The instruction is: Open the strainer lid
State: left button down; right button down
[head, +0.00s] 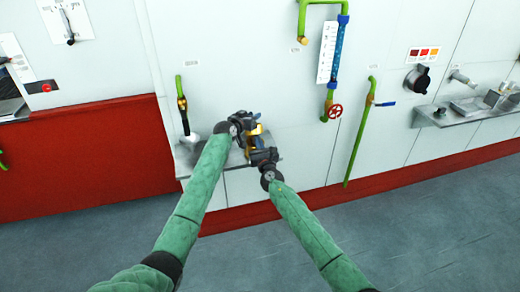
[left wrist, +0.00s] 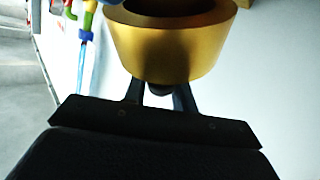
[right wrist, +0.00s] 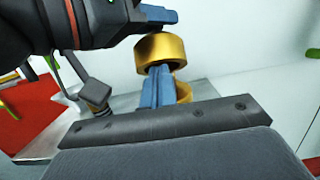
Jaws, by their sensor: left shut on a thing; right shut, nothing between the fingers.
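The gold strainer lid (head: 253,130) shows as a round gold piece above a small shelf by the wall. It shows large in the left wrist view (left wrist: 170,45), with a dark hollow in its top. My left gripper (head: 243,120) is shut on it; the exact grip is hard to see in the dark left wrist view. My right gripper (right wrist: 157,88) is shut and empty, its blue fingertips just under the gold piece in the right wrist view (right wrist: 160,50). Another gold part, perhaps the strainer body (right wrist: 184,92), is partly hidden behind those fingertips.
A metal shelf (head: 183,158) stands under both grippers. A green pipe with a yellow and black fitting (head: 182,103) is at its left. A red valve wheel (head: 335,111) and another green pipe (head: 360,135) are on the wall to the right. The floor in front is clear.

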pick_arm(q)
jog(key=shift+a+f, duration=0.2)
jog(key=shift+f, duration=0.1)
pick_arm(e)
jog(key=shift+w+r, duration=0.1)
jog(key=shift+r, duration=0.05)
